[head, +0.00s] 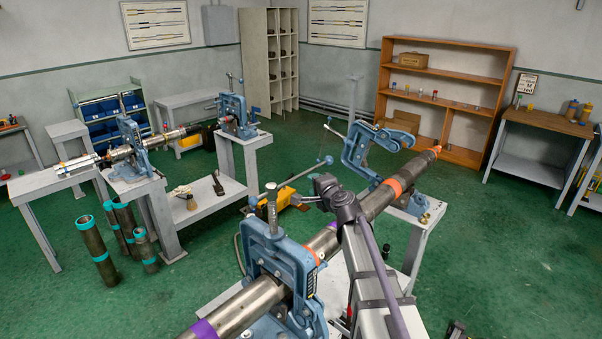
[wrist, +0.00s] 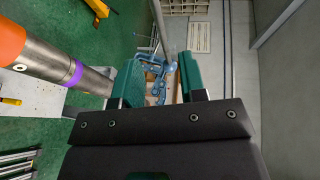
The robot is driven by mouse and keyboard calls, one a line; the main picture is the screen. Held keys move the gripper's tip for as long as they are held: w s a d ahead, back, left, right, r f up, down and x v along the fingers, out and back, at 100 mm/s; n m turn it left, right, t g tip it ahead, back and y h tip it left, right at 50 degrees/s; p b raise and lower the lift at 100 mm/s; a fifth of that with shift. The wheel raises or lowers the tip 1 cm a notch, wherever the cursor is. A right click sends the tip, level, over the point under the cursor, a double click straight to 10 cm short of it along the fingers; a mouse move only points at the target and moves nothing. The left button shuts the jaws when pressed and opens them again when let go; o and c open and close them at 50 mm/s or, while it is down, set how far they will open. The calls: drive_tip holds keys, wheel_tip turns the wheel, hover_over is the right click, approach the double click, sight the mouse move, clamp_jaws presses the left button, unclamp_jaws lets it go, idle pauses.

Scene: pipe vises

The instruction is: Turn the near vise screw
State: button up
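The near vise (head: 275,255) is blue and clamps a long steel pipe (head: 240,305) in the head view. Its upright screw (head: 271,208) rises from the top of the frame, and a thin handle bar (head: 305,172) with a ball end slants up and right from it. My gripper (wrist: 160,68) shows in the wrist view with two green-padded fingers spread apart. A grey bar (wrist: 162,28) shows in line with the gap, and blue metal (wrist: 160,88) lies beyond it; I cannot tell how deep either is. No grip on anything is visible. In the head view my fingers cannot be made out.
A second blue vise (head: 358,148) stands farther along the same pipe. The pipe's orange and purple bands show left of my fingers in the wrist view (wrist: 50,65). Other vises (head: 130,145), short pipes (head: 95,250) and shelves (head: 445,85) stand farther off. Green floor is open at right.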

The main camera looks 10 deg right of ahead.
sight(301, 175)
drive_tip(key=b+x, duration=0.1)
drive_tip(key=x, duration=0.9)
drive_tip(key=shift+w+f+b, duration=0.1)
drive_tip(key=shift+w+b, duration=0.2)
drive_tip(key=shift+b, duration=0.1)
drive_tip(key=shift+s, duration=0.1)
drive_tip(key=shift+c, duration=0.4)
drive_tip(key=shift+a, duration=0.1)
clamp_jaws()
